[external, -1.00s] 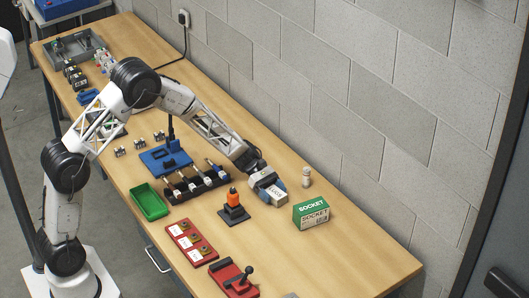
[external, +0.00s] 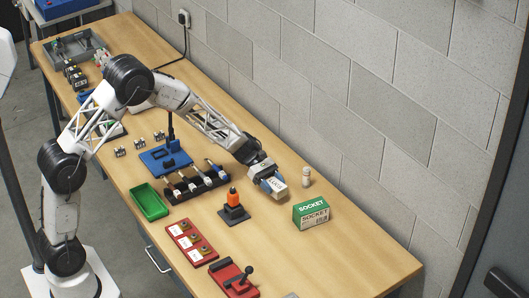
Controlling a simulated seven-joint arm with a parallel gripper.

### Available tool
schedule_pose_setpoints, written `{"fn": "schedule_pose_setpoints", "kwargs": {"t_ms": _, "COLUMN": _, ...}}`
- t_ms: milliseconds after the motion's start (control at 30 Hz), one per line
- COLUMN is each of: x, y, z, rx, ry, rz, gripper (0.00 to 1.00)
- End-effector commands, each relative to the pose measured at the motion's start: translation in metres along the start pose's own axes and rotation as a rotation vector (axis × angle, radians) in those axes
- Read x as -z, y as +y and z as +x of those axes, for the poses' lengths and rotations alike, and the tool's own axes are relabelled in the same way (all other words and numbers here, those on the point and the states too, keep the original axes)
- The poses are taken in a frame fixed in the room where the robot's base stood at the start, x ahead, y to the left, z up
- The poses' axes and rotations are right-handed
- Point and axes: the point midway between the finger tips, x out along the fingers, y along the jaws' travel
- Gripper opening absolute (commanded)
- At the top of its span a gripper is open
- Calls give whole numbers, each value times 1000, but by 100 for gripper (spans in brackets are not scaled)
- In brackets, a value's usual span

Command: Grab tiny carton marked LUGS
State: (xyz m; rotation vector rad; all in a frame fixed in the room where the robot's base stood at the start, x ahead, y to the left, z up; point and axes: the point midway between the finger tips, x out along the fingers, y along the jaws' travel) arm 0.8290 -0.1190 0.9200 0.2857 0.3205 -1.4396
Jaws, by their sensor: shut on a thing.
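The tiny carton (external: 278,186) is a small pale box with dark lettering on its face, too small to read surely. It sits at the end of my gripper (external: 269,181), near the wall side of the bench, left of the green and white SOCKET box. My gripper is shut on the carton, reaching it from the upper left. The fingers partly cover the carton's left side. I cannot tell whether the carton touches the bench top.
An orange-topped black stand (external: 234,207), a row of screwdrivers in a black rack (external: 197,186), a green tray (external: 150,201) and a red plate (external: 191,242) lie nearer. The bench's right end is mostly clear.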

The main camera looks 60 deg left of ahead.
Motion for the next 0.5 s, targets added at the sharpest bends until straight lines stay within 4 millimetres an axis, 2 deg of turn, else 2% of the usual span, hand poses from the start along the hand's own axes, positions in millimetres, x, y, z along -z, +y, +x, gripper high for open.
{"fn": "schedule_pose_setpoints", "kwargs": {"t_ms": 100, "x": -19, "y": 0, "z": -8, "rx": -2, "ry": -1, "rz": 3, "gripper": 25}}
{"fn": "schedule_pose_setpoints", "kwargs": {"t_ms": 300, "x": -43, "y": 0, "z": -18, "rx": -1, "ry": 0, "rz": 2, "gripper": 25}}
{"fn": "schedule_pose_setpoints", "kwargs": {"t_ms": 500, "x": -55, "y": 0, "z": -23, "rx": -1, "ry": 0, "rz": 1, "gripper": 25}}
